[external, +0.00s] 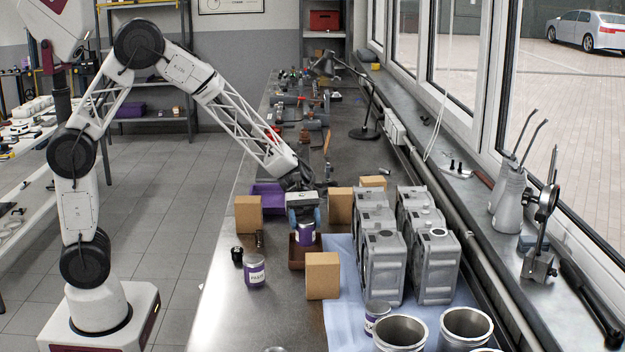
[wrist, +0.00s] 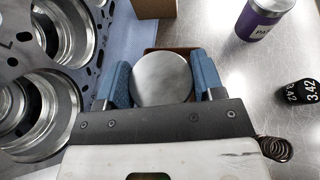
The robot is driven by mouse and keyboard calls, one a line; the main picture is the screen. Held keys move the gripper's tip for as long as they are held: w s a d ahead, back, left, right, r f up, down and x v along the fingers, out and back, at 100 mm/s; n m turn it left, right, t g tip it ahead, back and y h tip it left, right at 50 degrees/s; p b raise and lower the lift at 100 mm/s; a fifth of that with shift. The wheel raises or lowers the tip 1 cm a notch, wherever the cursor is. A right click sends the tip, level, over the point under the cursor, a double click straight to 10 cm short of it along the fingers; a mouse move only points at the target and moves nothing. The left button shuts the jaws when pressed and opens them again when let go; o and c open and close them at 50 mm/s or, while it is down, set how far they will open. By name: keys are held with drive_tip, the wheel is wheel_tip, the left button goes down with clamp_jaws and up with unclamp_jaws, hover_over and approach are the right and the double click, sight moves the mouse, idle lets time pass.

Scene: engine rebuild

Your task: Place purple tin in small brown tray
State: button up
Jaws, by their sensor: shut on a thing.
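My gripper (external: 304,217) is shut on a purple tin (external: 305,238). In the wrist view the tin's round silver lid (wrist: 162,80) sits between the two blue fingertips. The tin is upright, over or in the small brown tray (external: 301,264) on the bench. I cannot tell whether its bottom touches the tray floor. In the wrist view most of the tray is hidden under the tin and gripper. Another purple tin (external: 254,272) stands on the bench left of the tray, and shows at the top right of the wrist view (wrist: 263,18).
Cardboard boxes (external: 322,277) stand close around the tray. Grey engine blocks (external: 383,265) stand on a blue cloth to the right. A purple bin (external: 265,198) is behind. The front left bench is clear.

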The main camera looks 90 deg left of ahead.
sight(305, 231)
drive_tip(key=shift+f, duration=1.7)
drive_tip(key=shift+f, duration=0.15)
drive_tip(key=o, duration=1.2)
drive_tip(key=shift+v, duration=6.05)
drive_tip(key=shift+d, duration=0.1)
